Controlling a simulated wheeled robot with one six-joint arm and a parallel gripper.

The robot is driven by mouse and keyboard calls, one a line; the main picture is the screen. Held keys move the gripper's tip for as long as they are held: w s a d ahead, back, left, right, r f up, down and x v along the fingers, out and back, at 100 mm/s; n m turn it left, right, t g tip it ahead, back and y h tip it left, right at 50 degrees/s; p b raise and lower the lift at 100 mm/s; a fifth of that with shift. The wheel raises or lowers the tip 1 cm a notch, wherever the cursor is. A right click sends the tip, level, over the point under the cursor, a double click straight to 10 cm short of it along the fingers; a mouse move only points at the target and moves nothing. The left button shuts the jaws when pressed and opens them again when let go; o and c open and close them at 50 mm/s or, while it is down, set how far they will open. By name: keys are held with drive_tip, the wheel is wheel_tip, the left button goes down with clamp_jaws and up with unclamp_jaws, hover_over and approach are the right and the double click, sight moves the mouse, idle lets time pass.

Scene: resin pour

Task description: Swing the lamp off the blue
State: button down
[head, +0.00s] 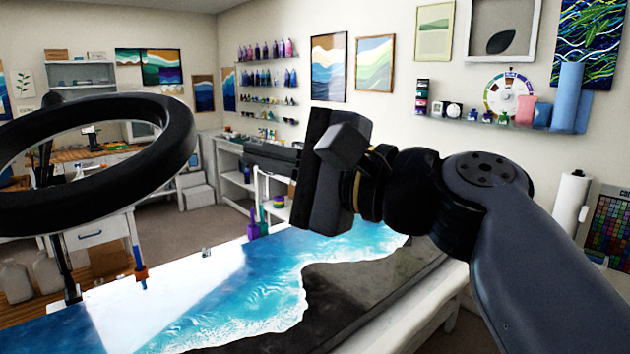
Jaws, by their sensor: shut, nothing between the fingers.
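The lamp is a black ring (165,150) at the left, cut off by the left edge of the picture. It hangs tilted above the left end of the work table. A thin dark post (67,270) rises beneath it; how they join is unclear. The blue resin (235,290) lies on the table with white wave-like edges beside a dark grey area. A bright white patch lies across its left part. My gripper (250,158) is shut and empty, raised above the table and pointing left. It is to the right of the ring and apart from it.
A blue and orange tool (140,265) stands at the table's back edge. Purple bottles (253,222) stand behind the table, near my gripper. A wall shelf (500,122) with paints and rolls is at the right. Air between the ring and my gripper looks clear.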

drive_tip(key=s+b+v, duration=0.1)
drive_tip(key=v, duration=0.5)
drive_tip(key=shift+s, duration=0.25)
drive_tip(key=shift+w+a, duration=0.1)
drive_tip(key=shift+a, duration=0.05)
